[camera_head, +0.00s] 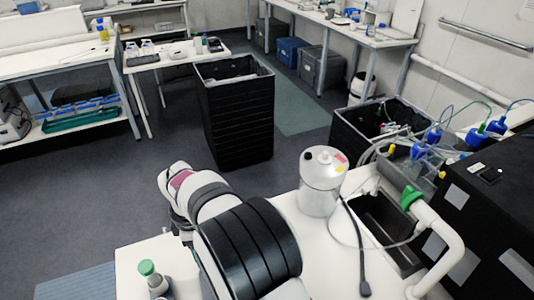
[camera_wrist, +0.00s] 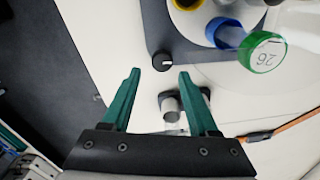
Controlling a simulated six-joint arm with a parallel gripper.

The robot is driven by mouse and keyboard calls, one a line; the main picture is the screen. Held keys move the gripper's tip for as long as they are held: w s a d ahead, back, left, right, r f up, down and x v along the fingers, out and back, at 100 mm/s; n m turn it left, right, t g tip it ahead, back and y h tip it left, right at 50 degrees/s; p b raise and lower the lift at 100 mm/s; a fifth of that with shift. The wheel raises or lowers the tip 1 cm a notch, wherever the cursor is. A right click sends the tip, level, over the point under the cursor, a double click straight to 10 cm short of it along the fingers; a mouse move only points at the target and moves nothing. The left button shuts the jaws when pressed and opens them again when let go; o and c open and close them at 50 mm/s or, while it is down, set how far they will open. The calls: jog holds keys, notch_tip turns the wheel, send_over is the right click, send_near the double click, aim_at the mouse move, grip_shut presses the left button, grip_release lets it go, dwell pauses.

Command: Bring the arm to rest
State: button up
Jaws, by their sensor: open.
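My gripper (camera_wrist: 160,76) shows in the wrist view with its two green fingers spread apart and nothing between them. Below the fingers is a white surface with a dark device edge and a black knob (camera_wrist: 162,62) close to the fingertips. In the head view my white and black arm spans the lower middle. My gripper's fingers are not visible there, so its place in the room cannot be told from that view.
In the wrist view a green-capped tube marked 26 (camera_wrist: 264,52) stands right of the fingers. A black bin (camera_head: 236,120) stands on open floor.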

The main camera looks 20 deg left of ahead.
jog(key=w+d+r+m+t+y, duration=0.15)
jog(key=w+d+r+m, duration=0.25)
jog(key=d+r+m, duration=0.55)
jog(key=d, duration=0.1)
jog(key=d+r+m, duration=0.1)
jog(key=d, duration=0.1)
jog(key=d+r+m, duration=0.1)
jog(key=d+r, duration=0.1)
jog(key=shift+s+d+g, duration=0.35)
jog(key=shift+s+d, duration=0.05)
jog(key=s+d+r+m, duration=0.1)
jog(key=s+d+m, duration=0.35)
jog(key=d, duration=0.25)
jog(key=s+d+r+m, duration=0.1)
jog(key=s+d+m, duration=0.2)
jog(key=d+m, duration=0.3)
jog(key=s+d+f+m+g, duration=0.1)
jog(key=s+d+f+m, duration=0.1)
jog(key=s+d+m, duration=0.5)
jog(key=s, duration=0.3)
jog(key=shift+f+m, duration=0.25)
jog(key=shift+m, duration=0.05)
jog(key=shift+o, duration=0.3)
jog(key=shift+w, duration=0.1)
